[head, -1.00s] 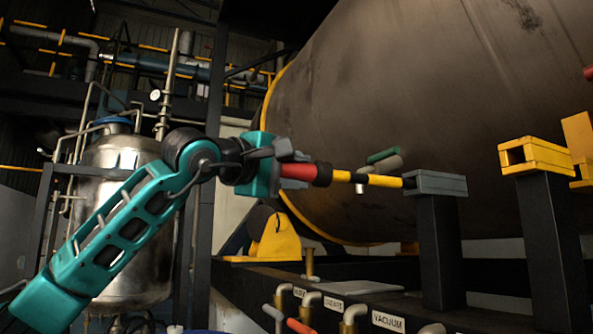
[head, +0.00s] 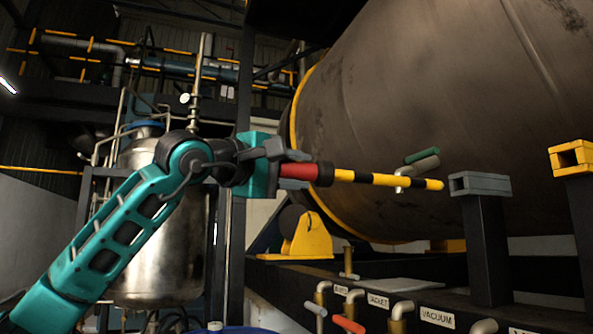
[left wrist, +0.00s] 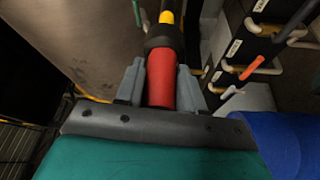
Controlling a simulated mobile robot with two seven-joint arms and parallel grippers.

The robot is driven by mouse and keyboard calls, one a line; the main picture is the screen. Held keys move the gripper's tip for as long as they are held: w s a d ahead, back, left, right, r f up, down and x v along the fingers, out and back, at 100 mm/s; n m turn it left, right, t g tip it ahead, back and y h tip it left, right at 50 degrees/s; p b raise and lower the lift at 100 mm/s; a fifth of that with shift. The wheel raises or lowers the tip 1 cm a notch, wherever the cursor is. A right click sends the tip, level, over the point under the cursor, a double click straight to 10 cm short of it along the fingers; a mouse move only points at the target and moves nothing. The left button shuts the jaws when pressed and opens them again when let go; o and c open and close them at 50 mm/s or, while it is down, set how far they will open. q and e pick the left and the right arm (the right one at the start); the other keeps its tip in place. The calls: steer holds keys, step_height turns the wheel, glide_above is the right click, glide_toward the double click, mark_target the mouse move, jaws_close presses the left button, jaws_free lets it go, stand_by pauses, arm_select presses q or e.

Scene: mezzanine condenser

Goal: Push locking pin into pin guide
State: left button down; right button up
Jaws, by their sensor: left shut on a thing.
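The locking pin (head: 375,179) has a red handle, a black collar and a yellow-and-black striped shaft. My left gripper (head: 296,170) is shut on its red handle. The left wrist view shows the red handle (left wrist: 161,85) between the two grey fingers. The pin lies nearly level, its yellow tip pointing right. The grey pin guide (head: 480,184) is a hollow block on a black post. The tip is just left of the guide's open end, with a small gap in the picture. I cannot tell how well they line up in depth. My right gripper is not in view.
A yellow block (head: 571,157) stands on another post at the right. A large drum (head: 420,90) fills the background behind the pin. Labelled valves with handles (head: 348,325) line the frame below. A steel tank (head: 155,240) stands behind my left arm.

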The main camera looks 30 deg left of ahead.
arm_select(q)
steer(key=shift+s+a+r, duration=0.1)
steer(key=shift+s+a, duration=0.05)
steer(key=shift+s, duration=0.1)
steer(key=s+a+b, duration=0.1)
steer(key=s+a, duration=1.8)
steer(key=s, duration=0.4)
stand_by(1.7)
steer(key=shift+d, duration=0.1)
